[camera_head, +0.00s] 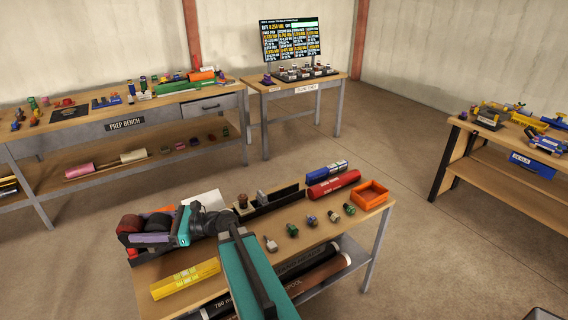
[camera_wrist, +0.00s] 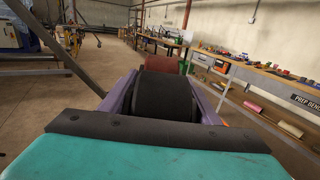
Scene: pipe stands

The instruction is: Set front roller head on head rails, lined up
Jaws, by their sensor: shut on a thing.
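My gripper (camera_head: 183,226) is shut on the roller head (camera_head: 131,224), which has dark rollers and purple side pieces. It is at the left end of the near bench in the head view, and seems held above the bench top. In the wrist view the roller head (camera_wrist: 166,96) fills the middle, with a black roller in front and a reddish one behind. The gripper's fingertips are largely hidden by the head and my arm. I cannot pick out the head rails for certain in either view.
The near bench (camera_head: 222,258) carries a yellow block (camera_head: 185,278), a black rack (camera_head: 270,204), a red cylinder (camera_head: 333,184), an orange tray (camera_head: 369,196) and several small parts. The prep bench (camera_head: 125,124) stands behind. A right-hand bench (camera_head: 508,150) holds blue and yellow stands. Floor between is clear.

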